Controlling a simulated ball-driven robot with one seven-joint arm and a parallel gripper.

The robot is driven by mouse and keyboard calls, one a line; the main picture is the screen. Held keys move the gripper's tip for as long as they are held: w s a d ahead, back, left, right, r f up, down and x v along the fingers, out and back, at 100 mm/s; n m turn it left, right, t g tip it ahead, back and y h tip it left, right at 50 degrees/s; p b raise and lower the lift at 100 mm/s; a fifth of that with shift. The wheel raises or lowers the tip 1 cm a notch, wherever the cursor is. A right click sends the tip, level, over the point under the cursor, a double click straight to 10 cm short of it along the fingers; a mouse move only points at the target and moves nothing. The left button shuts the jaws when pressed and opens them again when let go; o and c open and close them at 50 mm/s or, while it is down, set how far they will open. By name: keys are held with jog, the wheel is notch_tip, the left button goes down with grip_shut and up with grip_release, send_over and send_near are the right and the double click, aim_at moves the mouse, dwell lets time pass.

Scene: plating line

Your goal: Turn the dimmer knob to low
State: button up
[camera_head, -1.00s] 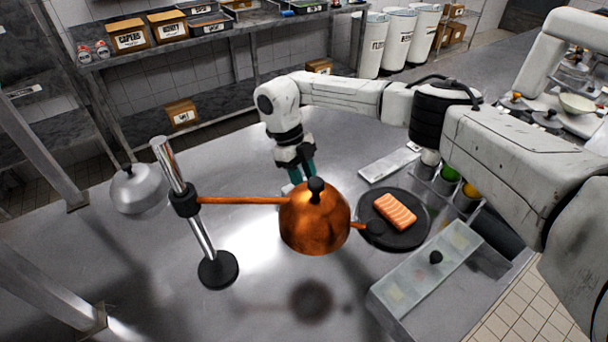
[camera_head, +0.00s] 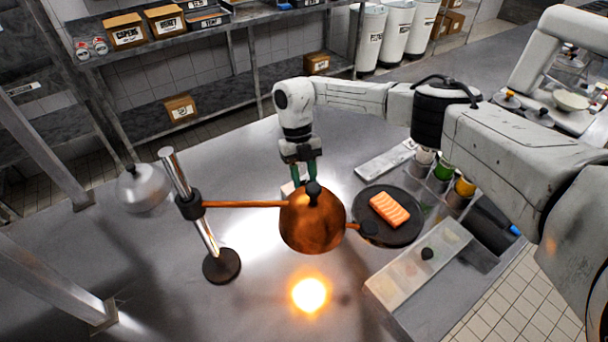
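A copper heat lamp shade (camera_head: 312,222) hangs on a copper arm from a chrome post (camera_head: 188,190). A black knob (camera_head: 313,189) sits on top of the shade; I cannot tell whether it is the dimmer knob. A bright orange glow (camera_head: 309,295) shows on the steel table in front of the shade. My gripper (camera_head: 304,173) points down just behind the shade, with two green fingers a little apart. The shade and its knob hide the fingertips, so any grip is unseen. Part of a small pale box (camera_head: 288,188) shows beside the fingers, behind the shade.
A salmon piece (camera_head: 390,210) lies on a dark round plate (camera_head: 414,232) right of the shade. A clear-lidded container (camera_head: 400,280) stands in front of it. Sauce bottles (camera_head: 443,169) stand at right. The table's left front is clear.

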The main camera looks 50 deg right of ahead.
jog(key=shift+w+r, duration=0.1)
jog(key=o, duration=1)
jog(key=shift+o, duration=0.2)
jog(key=b+v, duration=0.3)
jog(key=v, duration=0.7)
jog(key=shift+r, duration=0.35)
jog(key=shift+d, duration=0.1)
